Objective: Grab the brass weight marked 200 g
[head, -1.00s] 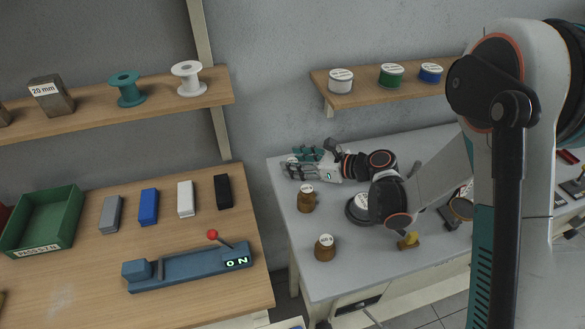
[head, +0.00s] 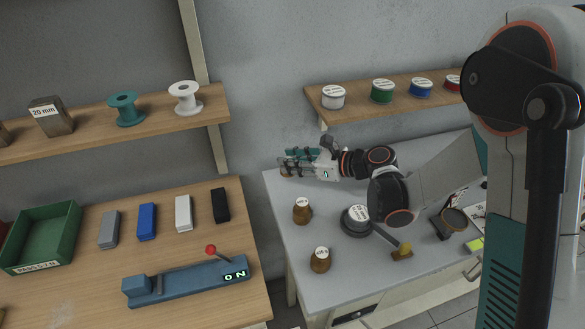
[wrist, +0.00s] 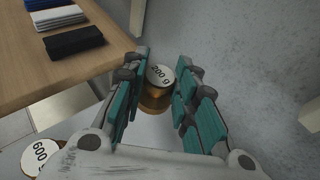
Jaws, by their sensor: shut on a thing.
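The brass weight marked 200 g (wrist: 157,88) shows between my fingertips in the wrist view, with its label facing up. My gripper (wrist: 162,82) is shut on it, with teal finger pads on both sides. In the head view my gripper (head: 297,164) is at the far left part of the grey table, and only a small brown bit of the weight (head: 286,173) shows under the fingers. I cannot tell whether the weight touches the table. A second brass weight, marked 600 g (wrist: 40,156), stands nearer in the wrist view.
Two brass weights (head: 302,211) (head: 320,260) and a dark round item (head: 356,220) stand on the grey table (head: 296,240). A wooden bench (head: 75,289) with coloured blocks lies left, across a gap. A shelf (head: 350,108) with spools hangs behind.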

